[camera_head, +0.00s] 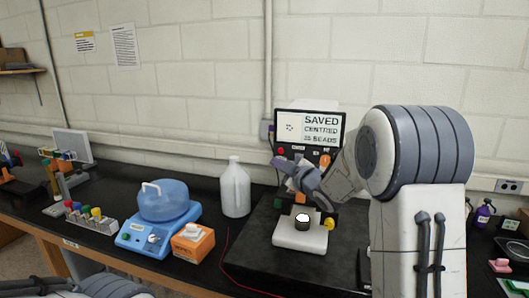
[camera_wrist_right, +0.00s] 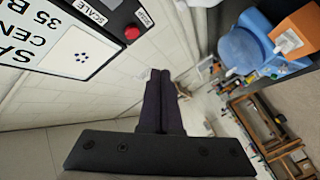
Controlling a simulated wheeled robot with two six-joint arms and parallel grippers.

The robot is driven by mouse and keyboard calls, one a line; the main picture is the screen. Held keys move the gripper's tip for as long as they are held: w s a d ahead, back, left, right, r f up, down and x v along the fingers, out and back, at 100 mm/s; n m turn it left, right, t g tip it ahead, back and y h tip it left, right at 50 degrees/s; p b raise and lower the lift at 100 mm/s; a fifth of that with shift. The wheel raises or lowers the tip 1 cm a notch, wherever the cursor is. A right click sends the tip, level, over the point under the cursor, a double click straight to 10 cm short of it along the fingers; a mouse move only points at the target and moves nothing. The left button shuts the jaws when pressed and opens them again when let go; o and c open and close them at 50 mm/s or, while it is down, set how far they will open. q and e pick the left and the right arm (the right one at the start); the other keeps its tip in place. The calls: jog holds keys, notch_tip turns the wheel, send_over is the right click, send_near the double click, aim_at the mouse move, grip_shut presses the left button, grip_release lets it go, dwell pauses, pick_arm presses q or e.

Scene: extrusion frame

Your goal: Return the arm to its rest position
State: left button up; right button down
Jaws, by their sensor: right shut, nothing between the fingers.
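My right arm (camera_head: 420,150) comes in from the right and is bent, with its forearm reaching toward the bench. My right gripper (camera_head: 281,166) is in front of the lower part of a black device with a screen (camera_head: 310,127), above a white stand. In the right wrist view the two dark fingers of the right gripper (camera_wrist_right: 159,78) lie together with nothing between them. The screen reads "SAVED CENTRED 35 BEADS". My left gripper is not in view; only a grey part of my left arm shows at the lower left edge.
A small black cup with a white top (camera_head: 302,221) sits on the white stand (camera_head: 300,239). To the left are a white jug (camera_head: 235,189), a blue device (camera_head: 160,212), an orange box (camera_head: 193,243) and a tube rack (camera_head: 91,219). A red button (camera_wrist_right: 132,32) is on the device.

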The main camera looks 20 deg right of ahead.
jog(key=s+a+f+m+g+h+b, duration=0.1)
jog(key=s+a+f+m+g, duration=0.1)
jog(key=s+a+f+g, duration=0.4)
jog(key=s+a+f+m+g+h+b, duration=0.1)
jog(key=s+a+f+m+g+b, duration=0.1)
jog(key=s+a+f, duration=0.65)
jog(key=s+a+f+g, duration=0.1)
jog(key=s+a+g, duration=0.1)
jog(key=s, duration=0.7)
jog(key=s+a+f+g+b, duration=0.1)
jog(key=s+g, duration=0.3)
jog(key=s, duration=0.6)
jog(key=s+a+f+m+g, duration=0.1)
jog(key=s+a+f+g, duration=0.1)
jog(key=s, duration=0.8)
jog(key=shift+a+f+g+h, duration=0.3)
jog(key=shift+a+f+g, duration=0.1)
jog(key=shift+f, duration=0.25)
